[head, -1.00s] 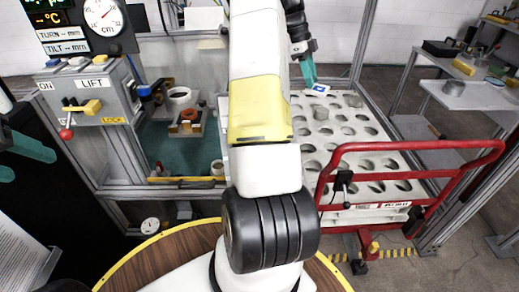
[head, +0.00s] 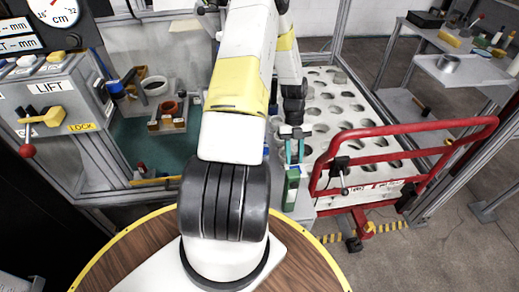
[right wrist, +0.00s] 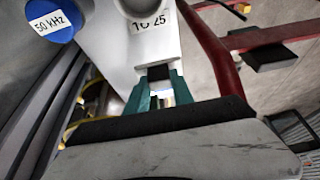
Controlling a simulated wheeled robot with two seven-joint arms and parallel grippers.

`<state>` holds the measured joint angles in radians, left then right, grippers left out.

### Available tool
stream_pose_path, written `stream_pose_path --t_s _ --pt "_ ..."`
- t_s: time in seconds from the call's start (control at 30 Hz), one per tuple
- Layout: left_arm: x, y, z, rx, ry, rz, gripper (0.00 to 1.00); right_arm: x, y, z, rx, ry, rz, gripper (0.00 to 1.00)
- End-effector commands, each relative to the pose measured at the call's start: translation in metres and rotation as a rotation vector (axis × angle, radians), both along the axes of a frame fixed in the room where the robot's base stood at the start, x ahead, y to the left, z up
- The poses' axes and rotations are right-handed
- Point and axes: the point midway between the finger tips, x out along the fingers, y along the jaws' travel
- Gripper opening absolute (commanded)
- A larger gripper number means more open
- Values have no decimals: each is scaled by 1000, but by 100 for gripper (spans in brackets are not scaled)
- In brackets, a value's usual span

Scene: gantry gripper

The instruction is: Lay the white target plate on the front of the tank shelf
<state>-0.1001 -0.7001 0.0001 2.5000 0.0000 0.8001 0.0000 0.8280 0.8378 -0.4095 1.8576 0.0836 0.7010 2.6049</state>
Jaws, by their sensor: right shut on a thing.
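My right gripper (head: 294,148) has teal fingers pointing down, near the front left corner of the white perforated table (head: 318,100). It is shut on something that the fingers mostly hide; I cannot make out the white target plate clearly. A white and green piece (head: 291,186) shows just below the fingers in the head view. I cannot tell which surface is the tank shelf. My left gripper is out of view.
A red tube rail (head: 410,133) stands close to the right of the gripper. A teal-floored bay (head: 135,140) with copper-coloured parts lies to the left, beside a grey LIFT lever box (head: 50,100). A round wooden top (head: 120,255) is in front.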

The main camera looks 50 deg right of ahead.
Motion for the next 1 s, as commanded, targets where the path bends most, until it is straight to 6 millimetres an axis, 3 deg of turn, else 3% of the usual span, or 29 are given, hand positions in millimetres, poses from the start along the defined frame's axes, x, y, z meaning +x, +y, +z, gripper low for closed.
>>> stream_pose_path --t_s 0.1,0.27,0.5,0.87,0.9,1.0 --pt "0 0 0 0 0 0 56 0 0 -20 2 0 1 0" --pt "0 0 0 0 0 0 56 0 -1 -31 -1 -1 2 0" --pt "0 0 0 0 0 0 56 0 -1 -62 1 0 2 0" --pt "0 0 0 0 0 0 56 1 0 -67 0 0 3 0" --pt "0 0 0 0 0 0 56 1 -1 -67 0 -1 3 36" --pt "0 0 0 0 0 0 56 1 -1 -66 0 -1 3 50"
